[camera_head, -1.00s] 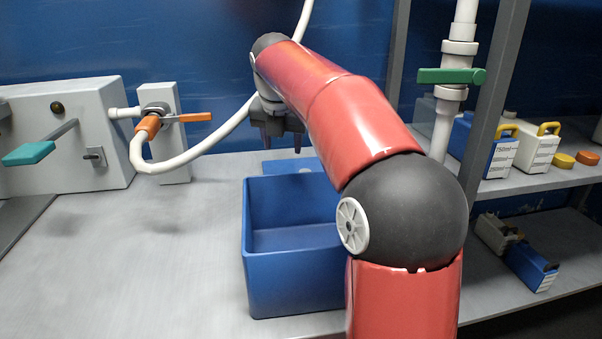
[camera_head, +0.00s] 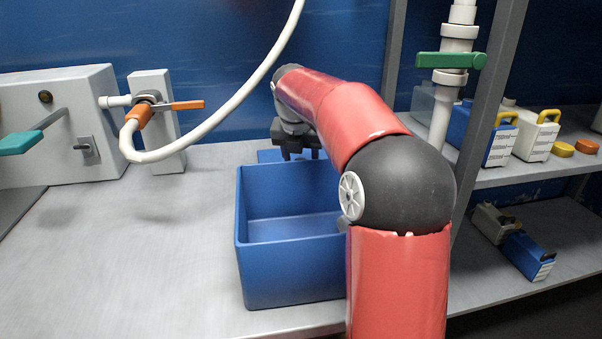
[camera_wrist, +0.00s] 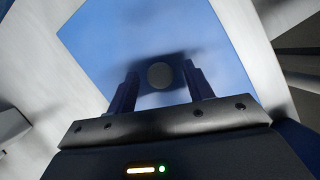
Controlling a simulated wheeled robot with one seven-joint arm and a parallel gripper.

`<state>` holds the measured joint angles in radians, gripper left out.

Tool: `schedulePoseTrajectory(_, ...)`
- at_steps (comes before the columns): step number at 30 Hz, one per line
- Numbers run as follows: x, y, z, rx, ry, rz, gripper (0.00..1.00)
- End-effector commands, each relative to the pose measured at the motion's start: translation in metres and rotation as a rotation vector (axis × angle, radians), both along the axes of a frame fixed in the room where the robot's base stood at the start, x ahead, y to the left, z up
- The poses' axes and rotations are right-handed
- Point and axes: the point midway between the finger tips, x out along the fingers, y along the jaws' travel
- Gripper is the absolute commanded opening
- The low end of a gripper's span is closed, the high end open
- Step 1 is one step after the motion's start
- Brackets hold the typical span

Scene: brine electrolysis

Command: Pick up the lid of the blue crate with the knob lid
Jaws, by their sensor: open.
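The blue crate (camera_head: 290,275) stands open on the grey bench, and its inside looks empty. The blue lid (camera_head: 268,155) lies flat on the bench behind the crate, mostly hidden by the crate and my gripper. In the wrist view the lid (camera_wrist: 110,35) fills the upper middle, with a round grey knob (camera_wrist: 160,75) near its centre. My gripper (camera_head: 300,155) is above the lid, pointing down. In the wrist view my gripper (camera_wrist: 162,80) is open, with one finger on each side of the knob. I cannot tell whether the fingers touch the lid.
A white hose with an orange valve handle (camera_head: 187,105) runs behind the bench's left part. A grey box (camera_head: 60,120) stands at the left. Shelves with canisters (camera_head: 537,135) are at the right, behind a grey post (camera_head: 490,120). The bench left of the crate is clear.

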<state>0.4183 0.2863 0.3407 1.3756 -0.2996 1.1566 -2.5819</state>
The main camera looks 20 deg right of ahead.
Motion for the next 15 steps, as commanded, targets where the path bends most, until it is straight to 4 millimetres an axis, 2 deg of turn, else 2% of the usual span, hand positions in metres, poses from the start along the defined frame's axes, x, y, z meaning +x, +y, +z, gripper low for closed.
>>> schedulePoseTrajectory(2, -0.0001, 0.0001, 0.0003, 0.000, 0.000, 0.000, 0.46)
schedulePoseTrajectory(12, -0.0001, 0.0002, 0.0006, 0.000, 0.000, 0.000, 0.02)
schedulePoseTrajectory(15, -0.0001, 0.0002, 0.0009, -0.001, -0.001, 0.000, 0.01)
